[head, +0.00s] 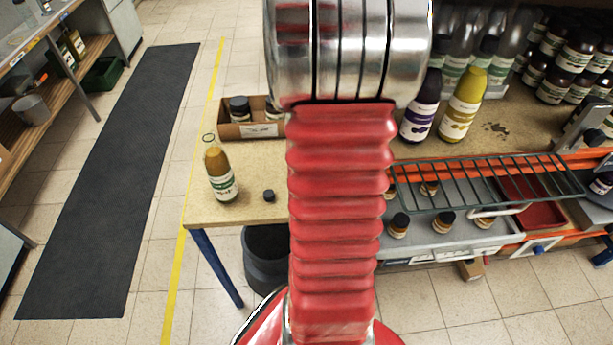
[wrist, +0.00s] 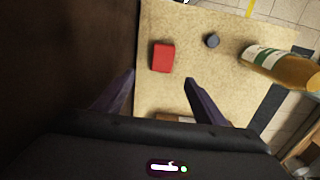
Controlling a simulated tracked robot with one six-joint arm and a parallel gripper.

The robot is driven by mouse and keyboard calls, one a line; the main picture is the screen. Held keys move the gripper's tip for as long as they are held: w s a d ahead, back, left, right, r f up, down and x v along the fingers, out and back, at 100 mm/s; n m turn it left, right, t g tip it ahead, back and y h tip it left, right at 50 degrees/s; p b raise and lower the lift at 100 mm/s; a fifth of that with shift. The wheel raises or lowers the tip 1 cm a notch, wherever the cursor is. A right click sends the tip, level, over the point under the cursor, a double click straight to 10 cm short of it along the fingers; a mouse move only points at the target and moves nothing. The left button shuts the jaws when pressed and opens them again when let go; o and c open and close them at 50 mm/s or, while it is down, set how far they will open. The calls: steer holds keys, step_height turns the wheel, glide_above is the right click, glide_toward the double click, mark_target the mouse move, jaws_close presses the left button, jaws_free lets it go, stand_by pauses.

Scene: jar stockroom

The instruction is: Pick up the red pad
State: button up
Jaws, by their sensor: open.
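The red pad (wrist: 163,57) is a small red block lying flat on the tan tabletop in the wrist view. In the head view I cannot see it; my red arm covers the middle of that table. My gripper (wrist: 159,84) shows in the wrist view as two dark fingers, spread apart with nothing between them. In that picture the pad lies just beyond the fingertips, between their lines. The height of the fingers above the table is hard to tell.
A small dark cap (wrist: 212,40) and a yellow-topped bottle (wrist: 278,66) are right of the pad; the bottle (head: 221,176) stands upright near the table's left end. A cardboard box (head: 240,130) with jars is at the back. Dark and yellow bottles (head: 460,105) stand right.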

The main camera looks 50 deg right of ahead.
step_height(320, 180, down, 8)
steer(key=shift+r, duration=0.1)
stand_by(0.4)
steer(key=shift+a+f, duration=0.2)
steer(key=shift+f, duration=1.15)
steer(key=shift+a+f, duration=0.2)
steer(key=shift+f, duration=1.1)
steer(key=shift+w, duration=0.1)
steer(key=shift+c, duration=0.6)
steer(key=c, duration=1.1)
